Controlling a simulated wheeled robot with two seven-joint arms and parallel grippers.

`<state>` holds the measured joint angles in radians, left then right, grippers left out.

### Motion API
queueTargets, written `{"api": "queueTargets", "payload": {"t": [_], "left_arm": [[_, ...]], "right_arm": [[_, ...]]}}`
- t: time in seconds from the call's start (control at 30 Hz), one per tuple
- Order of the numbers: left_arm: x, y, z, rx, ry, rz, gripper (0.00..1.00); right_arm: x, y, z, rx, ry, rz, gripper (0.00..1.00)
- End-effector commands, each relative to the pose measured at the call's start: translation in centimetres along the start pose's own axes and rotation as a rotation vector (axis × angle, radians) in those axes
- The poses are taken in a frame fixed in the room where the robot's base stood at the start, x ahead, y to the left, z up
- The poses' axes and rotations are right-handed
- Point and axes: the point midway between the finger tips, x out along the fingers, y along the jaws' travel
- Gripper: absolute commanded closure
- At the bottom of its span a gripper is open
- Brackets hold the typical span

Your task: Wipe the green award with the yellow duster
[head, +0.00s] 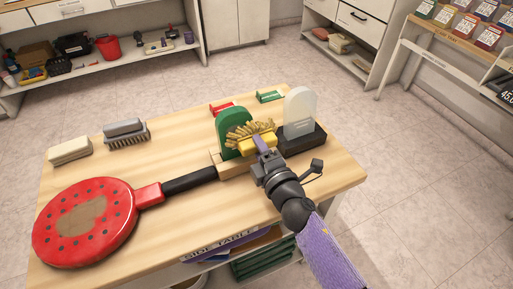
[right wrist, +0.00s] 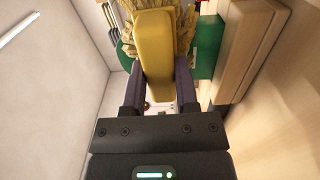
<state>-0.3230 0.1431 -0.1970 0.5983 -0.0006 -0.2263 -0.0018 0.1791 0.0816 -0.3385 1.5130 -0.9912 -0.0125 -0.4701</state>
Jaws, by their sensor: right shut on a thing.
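The green award (head: 230,121) stands upright on a wooden base (head: 236,168) toward the right of the table. It also shows in the right wrist view (right wrist: 207,62), partly hidden behind the duster. The yellow duster (head: 250,134) has a shaggy tan-yellow head and a smooth yellow block (right wrist: 154,50). My right gripper (head: 262,145) is shut on that block and holds the duster up in front of the green award. The fringe overlaps the award's face in the head view; whether it touches is hard to tell. My left gripper is not in view.
A pale grey award on a black base (head: 302,139) stands close right of the green one. A red round paddle (head: 112,218) with a black handle lies at the front left, its handle end near the wooden base.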

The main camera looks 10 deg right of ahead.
Motion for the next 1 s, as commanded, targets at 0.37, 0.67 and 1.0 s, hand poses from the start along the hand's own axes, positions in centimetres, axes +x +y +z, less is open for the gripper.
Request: {"api": "queueTargets", "payload": {"t": [0.37, 0.67, 1.0], "left_arm": [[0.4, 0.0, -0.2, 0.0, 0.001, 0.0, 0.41], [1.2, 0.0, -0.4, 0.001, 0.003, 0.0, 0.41], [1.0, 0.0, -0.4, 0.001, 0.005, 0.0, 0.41]], "right_arm": [[0.0, 0.0, -3.3, 0.001, 0.001, 0.0, 1.0], [0.1, -0.1, -6.4, 0.002, 0.001, 0.001, 1.0], [-0.5, 0.0, -6.7, 0.001, 0.0, -0.001, 1.0]]}}
